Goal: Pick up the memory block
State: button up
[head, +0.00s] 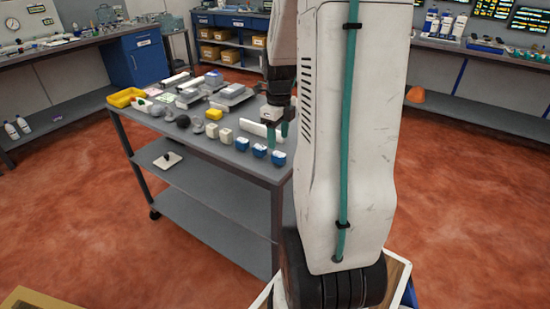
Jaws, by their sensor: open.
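My gripper (277,130) is open, pointing down with teal fingertips, over the near right end of a grey cart's top (205,146). Below and beside it stands a row of small blocks: cream ones, such as the cream block (226,136), and blue ones with pale tops, such as the blue block (259,151) and the blue block at the row's right end (279,158). I cannot tell which of these is the memory block. Nothing shows between the fingers. My arm hides what lies to the right of the gripper.
A yellow tray (126,97) and several grey and white parts crowd the cart's far side. A white plate with a black knob (167,160) lies on its middle shelf. Workbenches line the walls, with a blue cabinet (140,59) at left. The red floor around the cart is clear.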

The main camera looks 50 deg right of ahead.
aim_at(278, 154)
notch_tip(278, 154, down, 8)
jog(key=shift+r, duration=0.25)
grip_shut()
jog(key=shift+r, duration=0.1)
